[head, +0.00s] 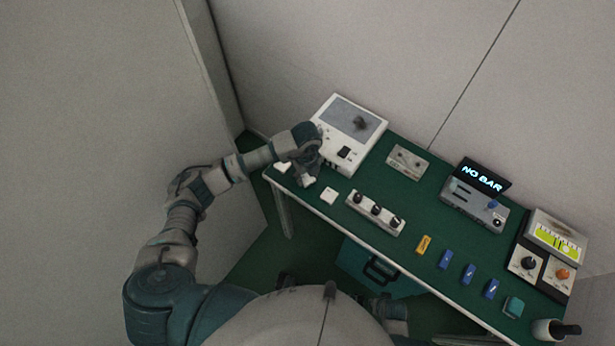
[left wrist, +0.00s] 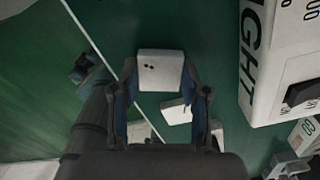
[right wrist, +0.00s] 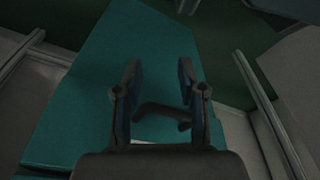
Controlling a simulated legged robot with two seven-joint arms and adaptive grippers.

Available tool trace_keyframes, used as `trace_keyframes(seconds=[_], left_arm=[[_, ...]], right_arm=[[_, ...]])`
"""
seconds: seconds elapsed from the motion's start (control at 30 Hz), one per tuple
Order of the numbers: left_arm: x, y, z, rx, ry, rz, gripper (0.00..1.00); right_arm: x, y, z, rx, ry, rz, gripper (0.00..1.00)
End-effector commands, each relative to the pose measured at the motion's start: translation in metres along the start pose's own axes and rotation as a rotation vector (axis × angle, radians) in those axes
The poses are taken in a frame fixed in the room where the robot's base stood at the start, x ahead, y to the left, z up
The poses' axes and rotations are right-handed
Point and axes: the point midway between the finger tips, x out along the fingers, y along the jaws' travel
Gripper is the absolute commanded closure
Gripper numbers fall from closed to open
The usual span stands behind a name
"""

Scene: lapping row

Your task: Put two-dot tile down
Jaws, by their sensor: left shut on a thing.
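The two-dot tile (left wrist: 160,68) is a white square with two dark dots on its face. It sits between the fingertips of my left gripper (left wrist: 158,84), which is shut on it. In the head view my left gripper (head: 307,174) is at the left end of the green table, beside the white box. I cannot tell whether the held tile touches the table. Another white tile (left wrist: 177,112) lies on the green top beyond the fingers, and one white tile (head: 329,196) lies to the right of the gripper. My right gripper (right wrist: 158,78) is open and empty above a teal case.
The white box (head: 340,150) with a grey panel stands close behind the left gripper. A three-knob strip (head: 376,212), a "NO BAR" display (head: 481,178) and several small blocks stand along the table. The teal case (head: 352,262) is below the table's front edge.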

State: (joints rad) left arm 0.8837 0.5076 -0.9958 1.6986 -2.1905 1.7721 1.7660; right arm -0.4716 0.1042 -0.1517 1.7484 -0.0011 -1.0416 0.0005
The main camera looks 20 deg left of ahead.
Motion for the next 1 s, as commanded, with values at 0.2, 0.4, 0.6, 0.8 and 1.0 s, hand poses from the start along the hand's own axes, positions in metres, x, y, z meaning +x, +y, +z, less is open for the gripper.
trace_keyframes(seconds=[0.2,0.4,0.6,0.8,1.0], left_arm=[[0.013,0.001,0.001,0.000,0.001,-0.001,0.91],[0.011,0.000,0.000,0.000,-0.001,0.000,0.91],[0.012,-0.001,-0.001,0.000,-0.002,0.001,0.40],[0.013,0.000,0.000,0.000,0.000,0.000,0.30],[0.011,0.001,0.000,0.000,0.000,-0.001,0.30]], right_arm=[[-0.023,0.000,-0.011,0.003,0.008,0.002,0.60],[-0.026,0.001,-0.012,0.003,0.008,0.001,0.60],[-0.026,0.002,-0.013,0.003,0.008,0.002,0.60],[-0.025,0.001,-0.013,0.003,0.007,0.001,0.60],[-0.026,0.001,-0.014,0.003,0.010,0.001,0.60]])
